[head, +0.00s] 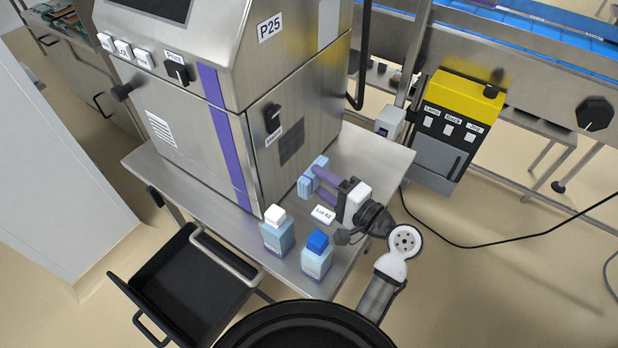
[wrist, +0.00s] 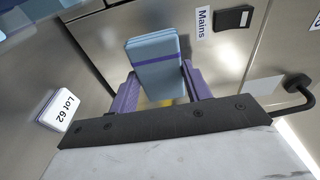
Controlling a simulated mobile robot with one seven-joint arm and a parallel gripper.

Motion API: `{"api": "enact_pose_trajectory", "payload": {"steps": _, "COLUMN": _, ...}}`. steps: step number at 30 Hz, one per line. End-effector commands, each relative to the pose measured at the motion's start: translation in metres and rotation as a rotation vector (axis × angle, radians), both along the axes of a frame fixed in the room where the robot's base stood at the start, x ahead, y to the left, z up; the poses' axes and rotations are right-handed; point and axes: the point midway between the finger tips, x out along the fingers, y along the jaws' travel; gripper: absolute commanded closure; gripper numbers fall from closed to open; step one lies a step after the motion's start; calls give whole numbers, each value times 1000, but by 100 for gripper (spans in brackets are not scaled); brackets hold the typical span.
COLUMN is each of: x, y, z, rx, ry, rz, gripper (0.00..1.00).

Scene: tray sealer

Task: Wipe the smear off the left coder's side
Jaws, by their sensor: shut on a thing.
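The coder marked P25 (head: 225,90) stands on a steel table, its right side facing my arm. That side carries a black Mains switch (head: 272,118) and a dark grey square patch (head: 291,148); I cannot tell whether the patch is the smear or a fitted part. My gripper (head: 320,182) is shut on a light blue wiping pad (head: 306,186) low beside that side. In the wrist view the pad (wrist: 155,52), with a purple band, stands between my purple fingers (wrist: 160,92). I cannot tell whether it touches the steel. No smear is clear in the wrist view.
A white-capped bottle (head: 277,236) and a blue-capped bottle (head: 317,258) stand near the table's front edge (head: 215,205). A Lot 62 card (head: 323,214) lies by my gripper.

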Motion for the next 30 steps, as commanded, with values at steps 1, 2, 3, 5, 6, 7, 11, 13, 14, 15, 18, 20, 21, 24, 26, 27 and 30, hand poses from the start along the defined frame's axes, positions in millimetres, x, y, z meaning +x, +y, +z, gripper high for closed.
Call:
{"api": "enact_pose_trajectory", "payload": {"steps": 1, "x": 0, "y": 0, "z": -3, "rx": 4, "ry": -3, "rz": -1, "gripper": 70}}
{"api": "enact_pose_trajectory", "payload": {"steps": 2, "x": 1, "y": 1, "z": -4, "rx": 6, "ry": -5, "rz": 0, "gripper": 70}}
{"api": "enact_pose_trajectory", "payload": {"steps": 3, "x": 1, "y": 2, "z": -4, "rx": 8, "ry": -6, "rz": 0, "gripper": 70}}
{"api": "enact_pose_trajectory", "payload": {"steps": 5, "x": 3, "y": 4, "z": -4, "rx": 8, "ry": -6, "rz": 2, "gripper": 70}}
{"api": "enact_pose_trajectory", "payload": {"steps": 6, "x": 5, "y": 7, "z": -4, "rx": 8, "ry": -6, "rz": 2, "gripper": 70}}
{"api": "enact_pose_trajectory", "payload": {"steps": 7, "x": 6, "y": 9, "z": -3, "rx": 8, "ry": -6, "rz": 3, "gripper": 70}}
{"api": "enact_pose_trajectory", "payload": {"steps": 11, "x": 14, "y": 20, "z": -4, "rx": 7, "ry": -6, "rz": 4, "gripper": 70}}
{"api": "enact_pose_trajectory", "payload": {"steps": 13, "x": 18, "y": 26, "z": -3, "rx": 8, "ry": -6, "rz": 3, "gripper": 70}}
{"api": "enact_pose_trajectory", "payload": {"steps": 14, "x": 20, "y": 28, "z": -3, "rx": 8, "ry": -6, "rz": 3, "gripper": 70}}
{"api": "enact_pose_trajectory", "payload": {"steps": 15, "x": 22, "y": 32, "z": -3, "rx": 8, "ry": -5, "rz": 3, "gripper": 70}}
{"api": "enact_pose_trajectory", "payload": {"steps": 18, "x": 28, "y": 39, "z": -3, "rx": 8, "ry": -5, "rz": 3, "gripper": 70}}
{"api": "enact_pose_trajectory", "payload": {"steps": 20, "x": 30, "y": 42, "z": -3, "rx": 8, "ry": -5, "rz": 2, "gripper": 70}}
{"api": "enact_pose_trajectory", "payload": {"steps": 21, "x": 32, "y": 44, "z": -3, "rx": 8, "ry": -5, "rz": 2, "gripper": 70}}
{"api": "enact_pose_trajectory", "payload": {"steps": 24, "x": 34, "y": 48, "z": -4, "rx": 6, "ry": -5, "rz": 2, "gripper": 70}}
{"api": "enact_pose_trajectory", "payload": {"steps": 26, "x": 35, "y": 49, "z": -4, "rx": 6, "ry": -5, "rz": 2, "gripper": 70}}
{"api": "enact_pose_trajectory", "payload": {"steps": 27, "x": 35, "y": 49, "z": -4, "rx": 6, "ry": -5, "rz": 1, "gripper": 70}}
{"api": "enact_pose_trajectory", "payload": {"steps": 30, "x": 35, "y": 49, "z": -3, "rx": 7, "ry": -6, "rz": 1, "gripper": 70}}
